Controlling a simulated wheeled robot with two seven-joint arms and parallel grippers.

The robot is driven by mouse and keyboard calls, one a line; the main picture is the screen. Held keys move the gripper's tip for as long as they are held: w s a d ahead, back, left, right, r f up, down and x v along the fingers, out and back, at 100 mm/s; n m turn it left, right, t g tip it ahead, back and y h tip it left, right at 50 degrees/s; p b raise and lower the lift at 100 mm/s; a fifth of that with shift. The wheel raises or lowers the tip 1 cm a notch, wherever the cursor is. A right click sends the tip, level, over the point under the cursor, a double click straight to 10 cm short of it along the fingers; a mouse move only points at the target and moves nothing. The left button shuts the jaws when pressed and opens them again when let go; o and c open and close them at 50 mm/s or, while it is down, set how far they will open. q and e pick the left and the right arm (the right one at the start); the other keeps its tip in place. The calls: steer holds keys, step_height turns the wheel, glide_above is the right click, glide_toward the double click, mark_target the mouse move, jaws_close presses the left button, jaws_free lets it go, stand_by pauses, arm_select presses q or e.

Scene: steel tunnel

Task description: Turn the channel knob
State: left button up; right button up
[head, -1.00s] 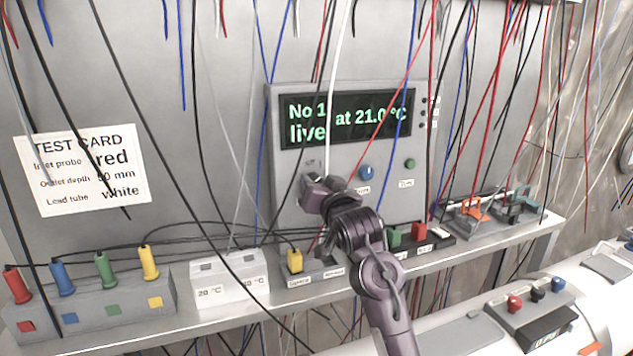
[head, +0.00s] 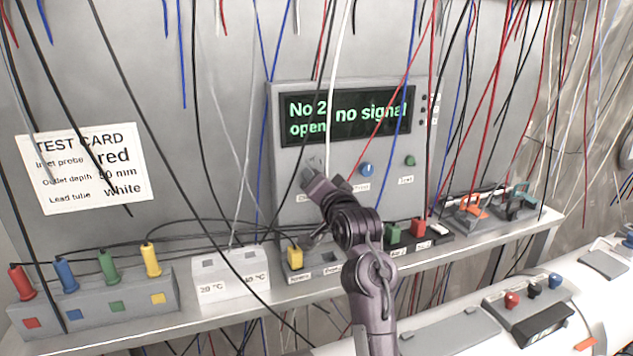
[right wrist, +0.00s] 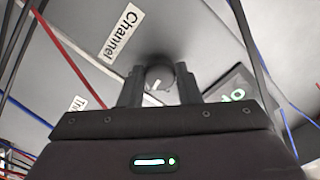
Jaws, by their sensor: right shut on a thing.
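The channel knob (right wrist: 158,75) is grey and round with a white pointer line. It shows between my right fingers in the right wrist view, beside a "Channel" label (right wrist: 122,32). My right gripper (head: 325,178) is shut on the knob and largely hides it in the head view. The panel's display (head: 346,117) reads "No 2 open" and "no signal" in green letters. My left gripper is not in view.
Loose wires hang across the panel. The shelf below holds a block of coloured probes (head: 95,308), a white block (head: 229,276) and clips (head: 470,206).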

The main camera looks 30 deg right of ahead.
steer(key=o, duration=1)
steer(key=shift+c, duration=0.2)
steer(key=shift+s, duration=0.1)
steer(key=b+v, duration=0.3)
steer(key=v, duration=0.4)
steer(key=shift+s+b, duration=0.3)
steer(key=shift+b, duration=0.1)
steer(key=shift+a, duration=0.1)
